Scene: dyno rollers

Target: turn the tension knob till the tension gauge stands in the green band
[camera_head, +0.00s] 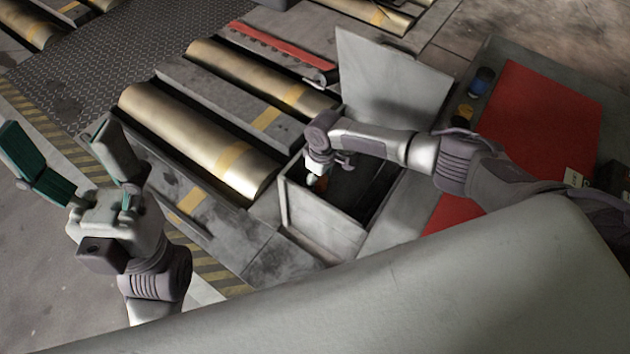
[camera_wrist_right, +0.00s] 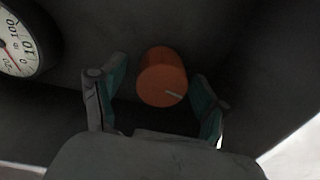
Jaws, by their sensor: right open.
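The orange tension knob (camera_wrist_right: 162,77) with a short white mark at its lower right is in the right wrist view. My right gripper (camera_wrist_right: 160,90) is open, with one finger on either side of the knob; a gap shows on the left, and I cannot tell whether the right finger touches. The white gauge (camera_wrist_right: 18,40) is cut off at the upper left of that view; a thin red needle shows, but no green band. In the head view my right gripper (camera_head: 316,172) reaches into the open box. My left gripper (camera_head: 62,145) is open and empty at the left.
The grey box (camera_head: 325,225) has walls around my right gripper, and its raised lid (camera_head: 388,85) stands behind. Brass rollers (camera_head: 195,140) lie to the left. A red mat (camera_head: 545,125) with small items near it lies to the right.

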